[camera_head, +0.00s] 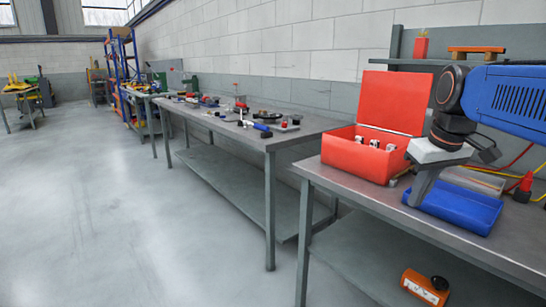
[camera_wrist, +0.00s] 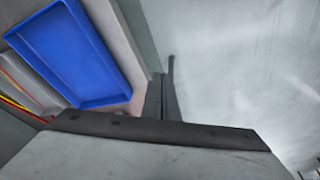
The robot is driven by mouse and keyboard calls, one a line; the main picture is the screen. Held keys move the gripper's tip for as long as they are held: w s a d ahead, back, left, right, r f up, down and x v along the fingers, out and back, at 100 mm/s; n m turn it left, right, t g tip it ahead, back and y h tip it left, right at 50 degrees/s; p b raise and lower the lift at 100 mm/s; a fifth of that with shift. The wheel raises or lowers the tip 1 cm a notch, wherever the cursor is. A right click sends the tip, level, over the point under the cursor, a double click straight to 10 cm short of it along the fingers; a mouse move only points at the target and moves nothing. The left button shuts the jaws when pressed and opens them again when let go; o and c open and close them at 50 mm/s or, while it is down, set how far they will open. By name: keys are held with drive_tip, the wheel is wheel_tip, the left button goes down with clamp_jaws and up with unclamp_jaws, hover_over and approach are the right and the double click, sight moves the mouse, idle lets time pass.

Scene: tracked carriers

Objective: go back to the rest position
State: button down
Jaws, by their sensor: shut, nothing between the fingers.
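My gripper (camera_head: 414,198) hangs from the blue arm above the near workbench (camera_head: 340,184), in front of the blue tray (camera_head: 455,207). Its fingers point down, shut together with nothing between them. In the wrist view the closed fingers (camera_wrist: 161,98) show at the middle, over the bench edge. The blue tray also shows there (camera_wrist: 80,50), at upper left, and looks empty. I cannot tell how high the fingertips are above the bench.
A red box (camera_head: 355,158) with its lid up stands left of my gripper, with several small white-and-dark parts inside. An orange case (camera_head: 424,288) lies on the lower shelf. The floor at left is clear.

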drive_tip(key=s+a+f+m, duration=0.1)
drive_tip(key=s+a+f, duration=0.1)
drive_tip(key=s+f, duration=0.6)
drive_tip(key=s+a+f+m+t, duration=0.1)
drive_tip(key=s+a+f, duration=0.1)
drive_tip(key=s+f, duration=0.7)
drive_tip(key=shift+a+f+t, duration=0.15)
drive_tip(key=shift+f+t, duration=0.15)
drive_tip(key=shift+f, duration=0.4)
drive_tip(key=c, duration=2.4)
unclamp_jaws()
drive_tip(key=shift+c, duration=0.2)
